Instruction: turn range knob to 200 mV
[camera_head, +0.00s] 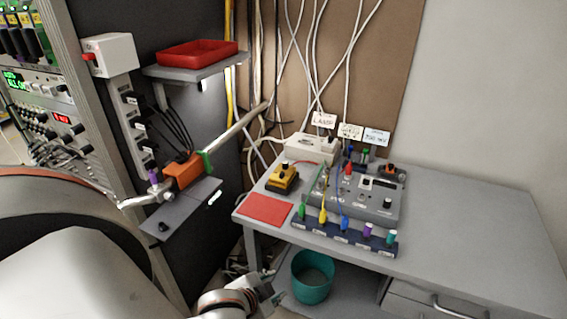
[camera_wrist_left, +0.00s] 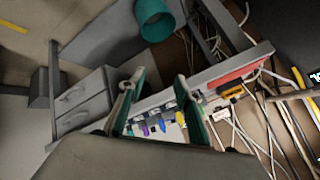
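A grey instrument panel (camera_head: 367,196) with several small knobs and switches lies on the grey bench. A yellow box (camera_head: 283,178) with a dark top stands to its left. It also shows in the left wrist view (camera_wrist_left: 231,91). I cannot tell which control is the range knob, and no 200 mV mark is readable. My left gripper (camera_head: 275,287) is low in front of the bench, near the teal bin, apart from the panel. In the left wrist view its two teal fingers (camera_wrist_left: 162,85) are spread with nothing held between them. My right gripper is not in view.
A blue strip (camera_head: 343,239) with coloured plugs runs along the bench front, beside a red mat (camera_head: 264,209). The teal bin (camera_head: 312,276) stands below. A rack with a small shelf (camera_head: 180,208) is at left. The bench's right side (camera_head: 470,225) is clear.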

